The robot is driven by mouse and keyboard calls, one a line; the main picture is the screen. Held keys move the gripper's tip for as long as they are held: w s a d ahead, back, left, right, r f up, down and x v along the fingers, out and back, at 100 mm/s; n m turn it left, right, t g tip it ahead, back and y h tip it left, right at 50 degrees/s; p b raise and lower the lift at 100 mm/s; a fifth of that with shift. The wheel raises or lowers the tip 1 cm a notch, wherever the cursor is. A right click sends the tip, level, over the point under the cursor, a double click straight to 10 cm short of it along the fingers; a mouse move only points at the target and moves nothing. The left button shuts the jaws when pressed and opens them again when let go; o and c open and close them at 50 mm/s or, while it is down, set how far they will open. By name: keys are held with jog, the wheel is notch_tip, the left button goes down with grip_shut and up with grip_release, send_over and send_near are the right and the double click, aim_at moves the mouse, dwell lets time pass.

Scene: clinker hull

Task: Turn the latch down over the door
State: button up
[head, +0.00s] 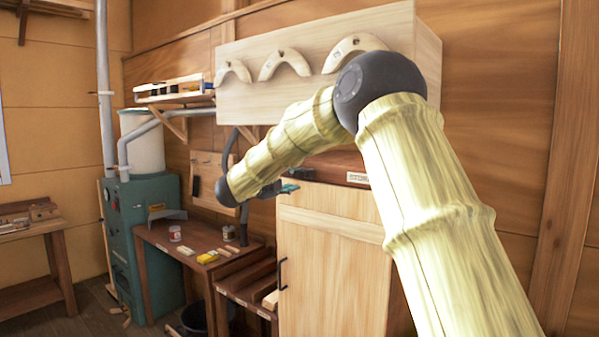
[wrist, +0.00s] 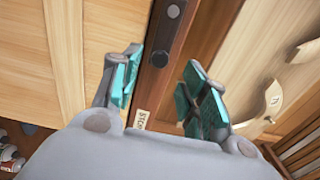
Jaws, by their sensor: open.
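The pale wooden door (head: 330,262) has a dark handle at its left edge in the head view. It shows at the left in the wrist view (wrist: 95,40). The latch (wrist: 174,28) is a dark bar with a round pivot, lying along the red-brown strip beside the door's edge, not across the door. I cannot make it out in the head view. My gripper (wrist: 162,62) is open, its teal-padded fingers on either side of the latch's near end in the picture. Contact cannot be told. In the head view my gripper (head: 292,182) is at the door's top left, partly hidden by my arm.
A pale box (head: 310,75) with curved wooden pieces hangs above the cabinet. A label (head: 357,178) is on the strip. A brown bench (head: 190,245) with small items stands left of the cabinet, beside a green machine (head: 150,215).

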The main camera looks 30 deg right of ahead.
aim_at(301, 175)
jog(key=shift+p+x, duration=1)
jog(key=shift+x, duration=1.65)
grip_shut()
